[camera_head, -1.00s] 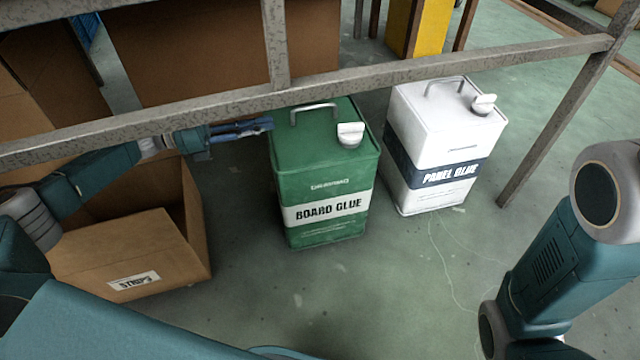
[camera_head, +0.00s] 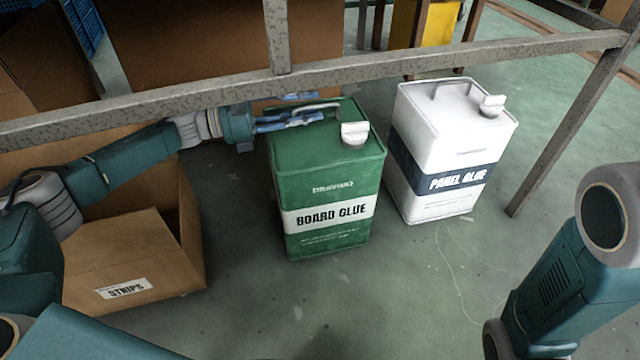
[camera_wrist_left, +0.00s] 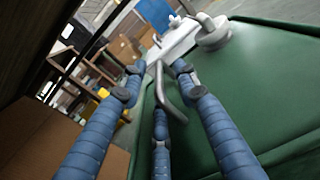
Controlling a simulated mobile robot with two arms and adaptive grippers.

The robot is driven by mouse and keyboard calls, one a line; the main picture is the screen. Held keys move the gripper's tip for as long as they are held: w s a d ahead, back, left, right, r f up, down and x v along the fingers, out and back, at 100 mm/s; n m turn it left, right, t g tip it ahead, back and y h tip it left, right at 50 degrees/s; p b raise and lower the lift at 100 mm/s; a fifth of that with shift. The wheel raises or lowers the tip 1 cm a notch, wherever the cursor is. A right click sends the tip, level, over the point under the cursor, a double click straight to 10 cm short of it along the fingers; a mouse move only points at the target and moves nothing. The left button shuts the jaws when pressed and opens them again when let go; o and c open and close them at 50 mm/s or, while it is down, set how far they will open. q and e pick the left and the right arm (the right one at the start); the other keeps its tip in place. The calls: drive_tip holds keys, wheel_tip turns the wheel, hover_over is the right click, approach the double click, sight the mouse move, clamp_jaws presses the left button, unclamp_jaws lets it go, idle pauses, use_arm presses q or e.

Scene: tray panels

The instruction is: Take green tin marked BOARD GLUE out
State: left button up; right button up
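My left gripper (camera_head: 312,108) reaches in from the left over the tin's top, at the handle. In the left wrist view, the blue fingers of my left gripper (camera_wrist_left: 158,75) are apart, with the handle (camera_wrist_left: 168,98) between them. The tin's green top (camera_wrist_left: 262,85) fills the right of that view. I see no clear closing on the handle. My right arm shows at the right, but its gripper is out of view.
A white tin marked PANEL GLUE (camera_head: 450,150) stands close to the right of the green tin. An open cardboard box marked STRIPS (camera_head: 135,265) is at the left. A metal rail (camera_head: 390,75) crosses above. The floor in front is clear.

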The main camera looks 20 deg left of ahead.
use_arm(q)
drive_tip(key=shift+c, duration=0.5)
clamp_jaws()
drive_tip(key=shift+r, duration=0.4)
